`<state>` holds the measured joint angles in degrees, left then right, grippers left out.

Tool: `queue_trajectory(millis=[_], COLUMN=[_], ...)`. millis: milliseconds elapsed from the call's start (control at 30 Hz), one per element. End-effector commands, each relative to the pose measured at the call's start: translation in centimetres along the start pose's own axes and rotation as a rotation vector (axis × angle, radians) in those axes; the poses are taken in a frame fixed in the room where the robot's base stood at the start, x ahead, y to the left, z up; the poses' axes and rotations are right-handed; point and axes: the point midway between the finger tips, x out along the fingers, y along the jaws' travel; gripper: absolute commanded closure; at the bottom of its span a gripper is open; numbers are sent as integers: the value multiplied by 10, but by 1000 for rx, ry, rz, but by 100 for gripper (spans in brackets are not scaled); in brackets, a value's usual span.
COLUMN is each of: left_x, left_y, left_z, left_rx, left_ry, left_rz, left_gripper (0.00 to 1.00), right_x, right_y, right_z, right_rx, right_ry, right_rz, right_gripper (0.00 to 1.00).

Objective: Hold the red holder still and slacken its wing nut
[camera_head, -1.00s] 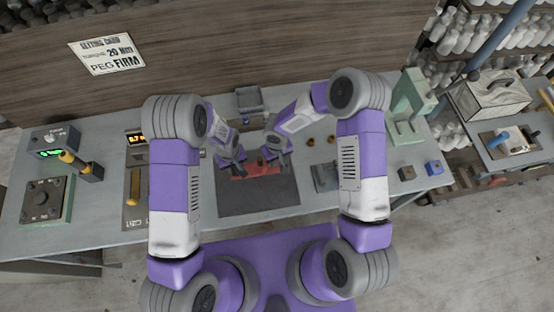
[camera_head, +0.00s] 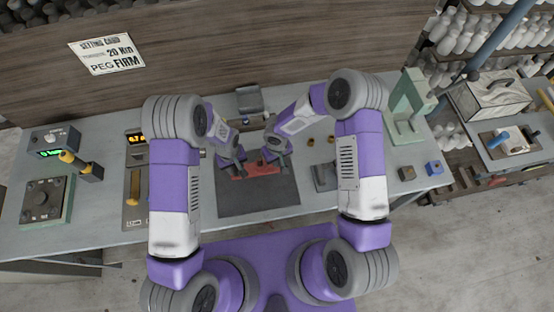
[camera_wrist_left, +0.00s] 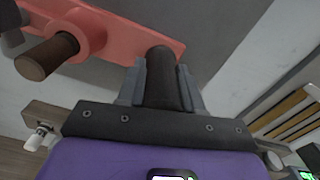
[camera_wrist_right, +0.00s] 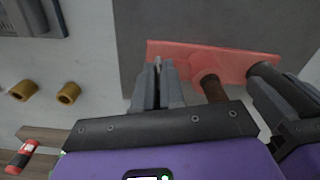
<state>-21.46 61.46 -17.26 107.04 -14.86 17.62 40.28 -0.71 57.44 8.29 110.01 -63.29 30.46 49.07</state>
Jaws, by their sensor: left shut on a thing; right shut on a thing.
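The red holder (camera_head: 262,171) lies on the dark mat (camera_head: 258,199) at the table's middle. In the left wrist view it is a red plate (camera_wrist_left: 125,38) with a round boss and a brown peg (camera_wrist_left: 47,56). My left gripper (camera_head: 240,164) is shut on the dark upright post (camera_wrist_left: 162,78) at one end of the holder. My right gripper (camera_head: 281,160) is shut at the other end; its fingers (camera_wrist_right: 158,88) nearly meet beside the red plate (camera_wrist_right: 222,62). The wing nut is hidden between these fingers, so its shape and turn cannot be seen.
A grey bracket (camera_head: 249,100) stands behind the grippers. Brass pieces (camera_wrist_right: 68,93) lie right of the mat in the head view. The mat's front is clear.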

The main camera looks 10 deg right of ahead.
Motion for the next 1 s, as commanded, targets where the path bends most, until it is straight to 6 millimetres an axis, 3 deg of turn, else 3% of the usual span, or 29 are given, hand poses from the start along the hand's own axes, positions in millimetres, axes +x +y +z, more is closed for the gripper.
queue_trajectory(millis=[367,1000], left_x=[0,0], left_y=[0,0], left_z=[-1,-1], left_rx=[0,0], left_ry=[2,2], left_rz=[1,0], left_gripper=[100,100], right_x=[-1,0], right_y=[2,7], right_z=[0,-3], right_rx=[-204,-807], right_ry=[0,0], right_rz=[2,1], right_gripper=[100,100])
